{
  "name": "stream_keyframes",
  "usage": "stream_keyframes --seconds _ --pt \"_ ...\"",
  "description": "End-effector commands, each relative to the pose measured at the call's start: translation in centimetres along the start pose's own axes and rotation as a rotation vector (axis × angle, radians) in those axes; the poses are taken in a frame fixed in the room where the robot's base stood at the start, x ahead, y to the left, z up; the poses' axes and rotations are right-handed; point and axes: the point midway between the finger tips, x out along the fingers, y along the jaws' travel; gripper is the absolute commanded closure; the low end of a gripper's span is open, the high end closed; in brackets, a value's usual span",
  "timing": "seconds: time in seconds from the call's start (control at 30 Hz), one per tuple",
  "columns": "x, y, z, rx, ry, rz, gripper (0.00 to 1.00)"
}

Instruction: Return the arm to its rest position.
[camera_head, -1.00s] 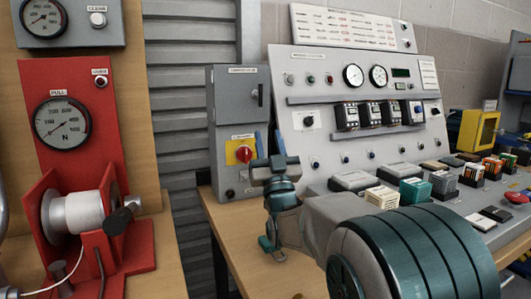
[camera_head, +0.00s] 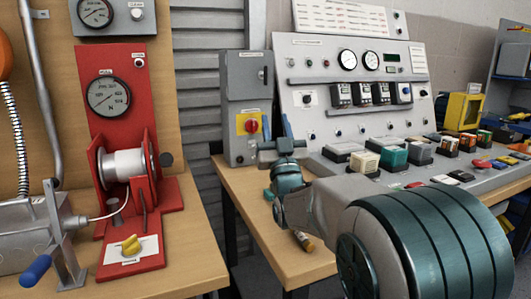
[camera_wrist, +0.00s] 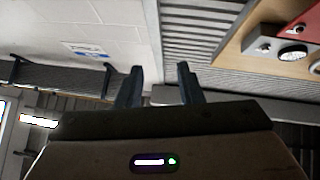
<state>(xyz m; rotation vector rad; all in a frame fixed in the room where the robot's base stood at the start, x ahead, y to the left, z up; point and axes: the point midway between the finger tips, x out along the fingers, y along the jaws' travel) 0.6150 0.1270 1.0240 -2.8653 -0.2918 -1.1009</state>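My arm with teal joint bands (camera_head: 425,240) reaches in from the lower right of the head view, folded low in front of the wooden bench. My gripper (camera_head: 276,128) points upward in front of the grey switch box, its two blue fingers apart. In the wrist view my gripper (camera_wrist: 160,83) also shows two dark blue fingers spread with nothing between them. The wrist view is rolled over. My arm hides part of the bench and the panel's lower left.
A grey switch box (camera_head: 247,88) with a red knob and a sloped meter panel (camera_head: 300,75) stand behind my arm. At left are a red pull stand (camera_head: 118,80) with a spool and a crank box (camera_head: 30,240).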

Motion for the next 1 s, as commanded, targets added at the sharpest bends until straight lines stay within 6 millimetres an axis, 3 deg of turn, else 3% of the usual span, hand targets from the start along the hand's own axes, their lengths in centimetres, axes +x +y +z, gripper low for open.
stream_keyframes --seconds 0.3,0.63,0.77,1.0 --pt "1.1 1.9 -0.9 0.006 -0.188 0.031 0.67" --pt "0.3 4.9 -2.4 0.022 -0.531 0.083 0.67" --pt "-1.6 6.0 -3.6 0.034 -0.746 0.107 0.67" --pt "-7.5 7.1 -7.1 0.056 -1.148 0.145 0.67"
